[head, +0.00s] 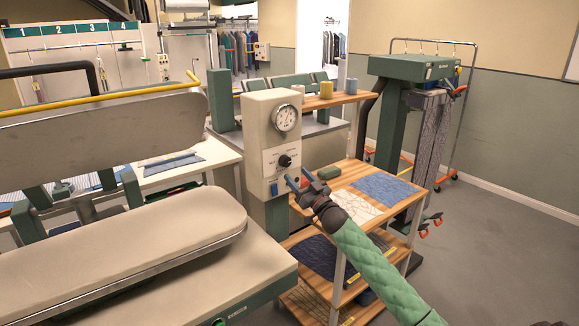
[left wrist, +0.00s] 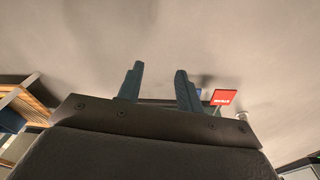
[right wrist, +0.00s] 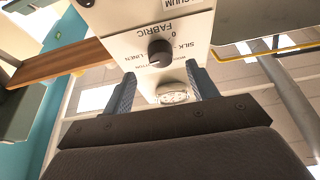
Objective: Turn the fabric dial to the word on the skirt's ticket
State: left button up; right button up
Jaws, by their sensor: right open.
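The fabric dial (right wrist: 160,52) is a dark round knob on a cream control box. In the right wrist view, FABRIC, 0, SILK and LINEN are legible around it; another word is partly hidden. Its exact setting is unclear. It also shows in the head view (head: 284,161), below a round gauge. My right gripper (right wrist: 163,88) is open and empty, its fingers either side of the view's middle, with the dial beyond them and apart; in the head view it is just right of the box's lower part (head: 296,184). My left gripper (left wrist: 158,80) is open and empty. I cannot identify the skirt or its ticket.
A wooden-shelved trolley (head: 425,181) with folded blue cloth (head: 386,187) and white cloth (head: 353,205) stands right of the box. A padded pressing board (head: 130,235) fills the left front. A green machine (head: 390,120) with hanging cloth stands behind. Floor at right is clear.

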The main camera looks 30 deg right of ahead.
aim_at(288, 164)
jog(key=p+x, duration=0.1)
jog(key=x, duration=0.3)
jog(key=shift+w+r, duration=0.1)
jog(key=shift+r, duration=0.05)
pick_arm(q)
notch_tip(288, 164, down, 7)
jog(key=s+a, duration=0.1)
jog(key=shift+s+a+r+p, duration=0.15)
jog(key=shift+s+r+p, duration=0.1)
jog(key=shift+p, duration=0.2)
pick_arm(e)
jog(key=shift+w+a+r, duration=0.1)
jog(key=shift+w, duration=0.55)
jog(key=c, duration=1)
jog(key=shift+n, duration=0.3)
